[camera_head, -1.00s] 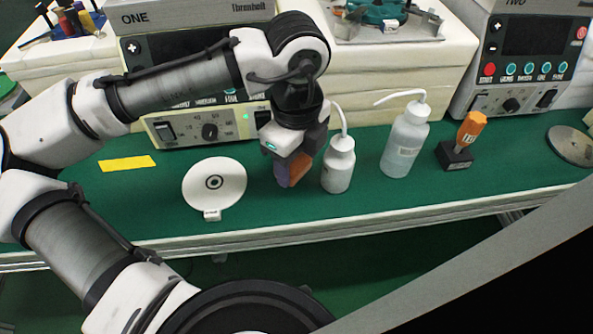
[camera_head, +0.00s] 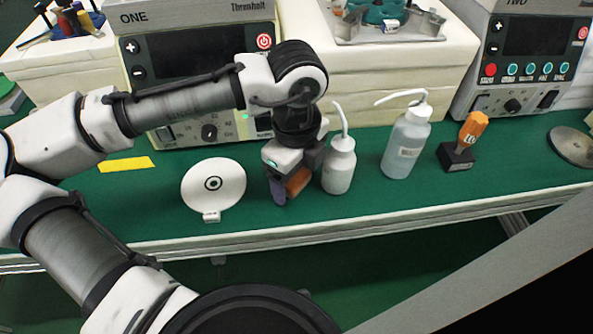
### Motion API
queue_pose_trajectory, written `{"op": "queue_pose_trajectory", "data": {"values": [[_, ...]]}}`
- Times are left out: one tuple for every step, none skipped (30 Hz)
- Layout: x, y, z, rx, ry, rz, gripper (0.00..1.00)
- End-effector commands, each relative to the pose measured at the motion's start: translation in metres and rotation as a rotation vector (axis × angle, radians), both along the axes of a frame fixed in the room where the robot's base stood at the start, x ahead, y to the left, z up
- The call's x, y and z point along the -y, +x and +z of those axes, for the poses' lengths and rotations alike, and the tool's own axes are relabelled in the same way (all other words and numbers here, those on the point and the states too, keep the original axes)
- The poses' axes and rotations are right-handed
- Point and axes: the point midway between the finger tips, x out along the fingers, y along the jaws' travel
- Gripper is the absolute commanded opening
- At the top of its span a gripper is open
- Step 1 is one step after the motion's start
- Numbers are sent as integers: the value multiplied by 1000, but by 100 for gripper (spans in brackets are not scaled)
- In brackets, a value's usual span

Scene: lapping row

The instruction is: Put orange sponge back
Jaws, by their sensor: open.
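My gripper (camera_head: 288,188) points down over the green bench top, between the white disc and the small white bottle. Its jaws are open. An orange block (camera_head: 298,182), which looks like the orange sponge, shows at the jaws, partly hidden by the gripper. A purple strip (camera_head: 277,191) shows just left of the orange; I cannot tell whether it is a finger pad or another thing. I cannot tell whether the orange block touches the fingers or the bench.
A white wash bottle (camera_head: 339,168) stands close right of my gripper, with a larger bottle (camera_head: 405,145) farther right. A white disc (camera_head: 214,184) lies to the left, near a yellow strip (camera_head: 126,164). An orange-handled tool (camera_head: 457,156) stands right. Unit ONE (camera_head: 197,50) rises behind.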

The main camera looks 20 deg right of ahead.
Motion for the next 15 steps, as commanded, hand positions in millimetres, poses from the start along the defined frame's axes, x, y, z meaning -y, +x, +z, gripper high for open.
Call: {"op": "queue_pose_trajectory", "data": {"values": [[0,0,0,0,0,0,77],[0,0,0,0,0,0,77],[0,0,1,1,0,0,77],[0,0,2,1,0,1,77],[0,0,4,2,1,1,77],[0,0,7,0,-1,1,77],[1,0,11,1,-2,0,77],[1,0,16,1,-2,0,77],[1,0,23,1,-3,0,77],[1,0,29,1,-3,0,77],[1,0,36,1,-3,-1,77],[1,1,45,1,-3,0,77],[1,1,52,1,-4,0,77],[1,0,59,1,-3,-1,77],[1,1,68,1,-4,-2,77]]}}
